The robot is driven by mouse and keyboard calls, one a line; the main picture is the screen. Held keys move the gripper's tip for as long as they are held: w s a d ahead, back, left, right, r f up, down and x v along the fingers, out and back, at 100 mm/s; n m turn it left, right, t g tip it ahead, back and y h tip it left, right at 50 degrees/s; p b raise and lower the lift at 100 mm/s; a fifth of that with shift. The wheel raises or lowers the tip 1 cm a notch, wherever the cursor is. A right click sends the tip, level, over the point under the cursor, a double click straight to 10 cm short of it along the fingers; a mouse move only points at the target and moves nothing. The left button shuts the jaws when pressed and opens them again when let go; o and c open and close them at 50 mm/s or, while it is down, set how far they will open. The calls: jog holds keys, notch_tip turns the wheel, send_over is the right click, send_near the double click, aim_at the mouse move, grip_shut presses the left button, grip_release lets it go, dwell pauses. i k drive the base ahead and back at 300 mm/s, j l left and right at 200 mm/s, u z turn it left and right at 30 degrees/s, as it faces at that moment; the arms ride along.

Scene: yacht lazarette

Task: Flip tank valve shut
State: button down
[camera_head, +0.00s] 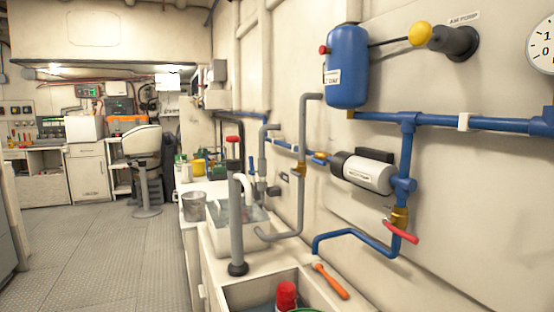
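A brass valve (399,216) sits low on the blue pipe on the right wall. Its red lever (402,232) slants down to the right, across the pipe rather than along it. A blue tank (347,67) with a white label is mounted above on the same wall. A small red knob (323,49) shows at the tank's left side. Another brass fitting (300,168) is on the grey pipe farther left. I cannot read any label naming the tank valve. My gripper is not in view.
A white motor-like pump (367,173) sits left of the valve. A grey upright post (236,220) stands there. The floor (95,250) at left is clear.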

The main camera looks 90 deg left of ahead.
aim_at(324, 164)
jog(key=u, duration=2.1)
jog(key=k+j+z, duration=0.1)
jog(key=j, duration=0.25)
